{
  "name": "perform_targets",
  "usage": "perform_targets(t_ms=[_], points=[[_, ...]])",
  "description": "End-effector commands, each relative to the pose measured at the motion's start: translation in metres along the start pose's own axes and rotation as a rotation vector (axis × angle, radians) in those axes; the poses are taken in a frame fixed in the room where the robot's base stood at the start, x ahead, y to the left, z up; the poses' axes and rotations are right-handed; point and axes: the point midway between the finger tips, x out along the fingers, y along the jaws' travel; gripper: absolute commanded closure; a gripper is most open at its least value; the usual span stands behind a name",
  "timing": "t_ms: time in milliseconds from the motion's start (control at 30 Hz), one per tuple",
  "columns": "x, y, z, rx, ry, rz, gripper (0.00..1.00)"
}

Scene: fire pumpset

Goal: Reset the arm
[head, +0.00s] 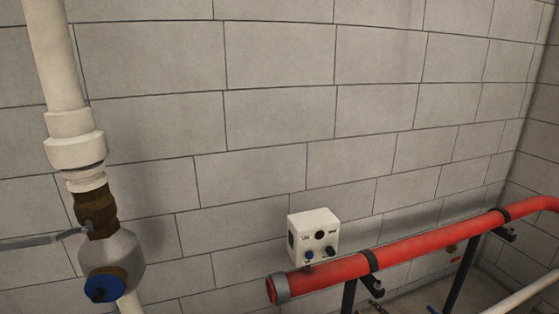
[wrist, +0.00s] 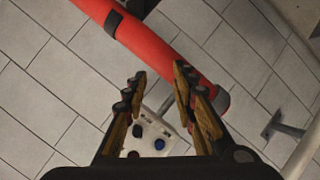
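My gripper (wrist: 160,85) shows only in the wrist view. Its two fingers stand apart with a clear gap between them, and nothing is held. A white control box (wrist: 155,130) with dark and blue knobs shows between and beyond the fingers, partly hidden by them. In the head view the same box (head: 313,236) sits by the wall, just above the end of a red pipe (head: 400,250). The arm is not in the head view.
The red pipe also crosses the wrist view (wrist: 150,42) beyond the fingertips. A white vertical pipe (head: 55,60) with a brass valve (head: 95,210), a lever and a blue cap stands at left in the head view. The block wall (head: 280,110) between is bare.

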Motion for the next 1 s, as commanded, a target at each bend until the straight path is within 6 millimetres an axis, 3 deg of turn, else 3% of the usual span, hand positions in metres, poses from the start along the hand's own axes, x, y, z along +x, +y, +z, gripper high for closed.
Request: perform_targets(t_ms=[100, 200, 400, 567, 800, 900, 1000], points=[[-0.018, -0.003, 0.041, 0.139, -0.214, -0.045, 0.73], [-0.042, -0.006, 0.062, 0.259, -0.377, -0.068, 0.73], [-0.112, -0.013, 0.069, 0.502, -0.657, -0.09, 0.73], [-0.177, -0.029, 0.043, 0.689, -0.822, -0.106, 0.73], [-0.267, -0.054, -0.026, 0.879, -0.908, -0.165, 0.73], [-0.294, -0.058, -0.059, 0.903, -0.865, -0.191, 0.73], [-0.307, -0.051, -0.088, 0.898, -0.771, -0.19, 0.73]])
